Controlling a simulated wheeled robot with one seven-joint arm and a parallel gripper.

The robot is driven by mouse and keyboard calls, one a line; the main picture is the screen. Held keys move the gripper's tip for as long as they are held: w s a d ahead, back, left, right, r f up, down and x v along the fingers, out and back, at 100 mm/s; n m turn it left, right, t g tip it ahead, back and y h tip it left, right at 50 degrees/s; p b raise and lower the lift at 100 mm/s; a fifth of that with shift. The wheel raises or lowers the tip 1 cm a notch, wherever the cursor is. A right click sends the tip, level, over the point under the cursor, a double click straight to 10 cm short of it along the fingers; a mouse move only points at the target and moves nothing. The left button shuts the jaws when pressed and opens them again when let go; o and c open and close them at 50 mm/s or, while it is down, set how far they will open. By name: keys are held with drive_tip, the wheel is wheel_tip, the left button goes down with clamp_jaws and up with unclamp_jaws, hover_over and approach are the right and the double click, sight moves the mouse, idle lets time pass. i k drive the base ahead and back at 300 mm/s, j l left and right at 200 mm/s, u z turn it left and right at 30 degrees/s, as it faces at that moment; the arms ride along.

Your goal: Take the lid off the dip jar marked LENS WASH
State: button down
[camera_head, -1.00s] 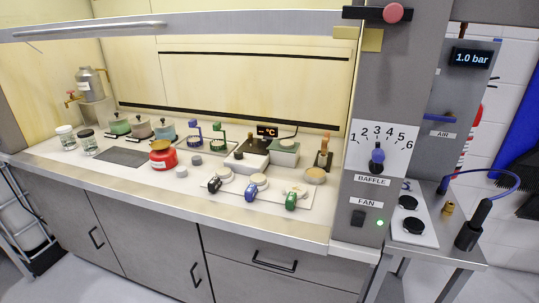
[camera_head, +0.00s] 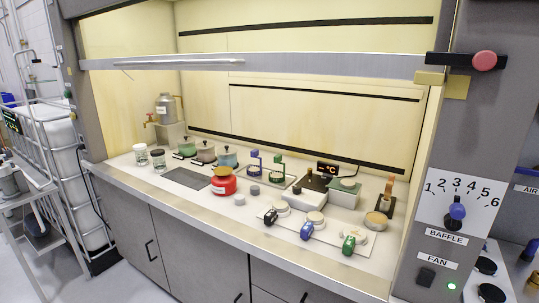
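Three lidded pots stand in a row at the back left of the fume hood worktop: a green one (camera_head: 187,147), a grey-brown one (camera_head: 206,152) and a teal one (camera_head: 228,158). Each has a lid with a small knob on top. To their left stand two small jars, one with a white lid (camera_head: 141,154) and one with a dark lid (camera_head: 158,161). Labels show on some of these, but they are too small to read, so I cannot tell which is marked LENS WASH. My gripper is not in view.
The raised sash (camera_head: 260,66) crosses above the worktop. A red container (camera_head: 223,182) stands in front of the pots, beside a dark flat mat (camera_head: 188,178). Blue and green stands, a hotplate and handled items fill the right. A metal cage rack (camera_head: 60,150) stands outside left.

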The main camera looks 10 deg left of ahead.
sight(205, 145)
drive_tip(key=i+j+u, duration=0.2)
drive_tip(key=i+j, duration=0.15)
drive_tip(key=i+j+u, duration=0.25)
drive_tip(key=i, duration=0.25)
drive_tip(key=i+j+u, duration=0.2)
drive_tip(key=i, duration=0.25)
drive_tip(key=i+j+u, duration=0.1)
drive_tip(key=i+u, duration=0.15)
drive_tip(key=i, duration=0.2)
